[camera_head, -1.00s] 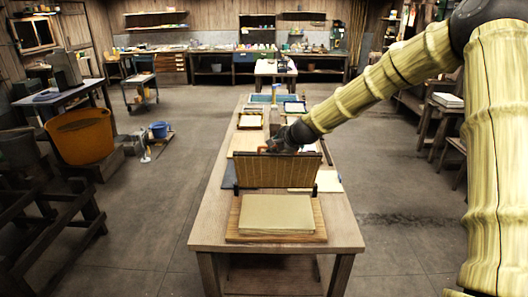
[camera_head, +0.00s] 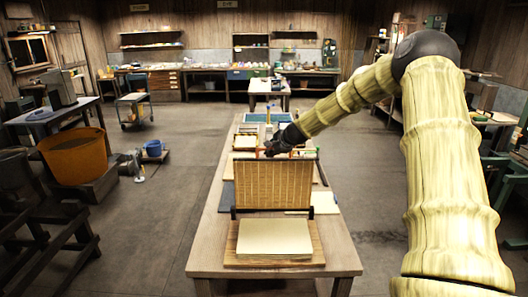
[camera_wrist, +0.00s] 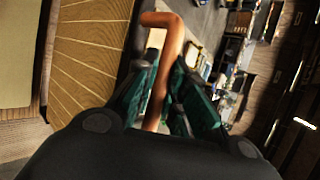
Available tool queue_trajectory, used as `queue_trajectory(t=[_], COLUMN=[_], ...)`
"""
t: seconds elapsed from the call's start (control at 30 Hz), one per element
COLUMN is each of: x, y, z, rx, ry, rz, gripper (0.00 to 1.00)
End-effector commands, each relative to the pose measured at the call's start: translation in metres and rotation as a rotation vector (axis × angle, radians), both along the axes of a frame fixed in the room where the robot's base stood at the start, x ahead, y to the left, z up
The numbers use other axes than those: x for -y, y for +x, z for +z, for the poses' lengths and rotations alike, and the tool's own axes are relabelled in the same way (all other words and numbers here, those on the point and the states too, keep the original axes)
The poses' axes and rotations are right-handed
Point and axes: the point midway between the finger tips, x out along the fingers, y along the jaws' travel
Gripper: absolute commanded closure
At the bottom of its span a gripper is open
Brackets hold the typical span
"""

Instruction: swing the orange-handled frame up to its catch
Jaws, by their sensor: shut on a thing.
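The frame (camera_head: 272,186) is a slatted tan panel hinged between two dark posts on the long table. It stands steeply raised, close to upright. Its orange handle (camera_wrist: 168,72) runs between the teal-padded fingers of my gripper (camera_wrist: 160,105) in the wrist view. My gripper (camera_head: 283,146) is shut on the handle at the frame's top edge in the head view. The catch cannot be made out clearly. A pale stack (camera_head: 274,238) lies on a wooden board (camera_head: 232,258) in front of the frame.
The long table (camera_head: 205,245) carries trays and small items behind the frame. An orange tub (camera_head: 75,157) and a blue bucket (camera_head: 153,148) stand on the left. The floor on both sides of the table is mostly clear.

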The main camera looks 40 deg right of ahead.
Motion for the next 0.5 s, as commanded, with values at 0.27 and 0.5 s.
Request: queue_trajectory(t=[0.27, 0.5], x=[-0.0001, -0.0004], y=[0.0003, 0.0001], z=[0.0006, 0.0003], rx=[0.001, 0.001], ry=[0.000, 0.001], rz=[-0.001, 0.000], gripper=[1.00, 0.65])
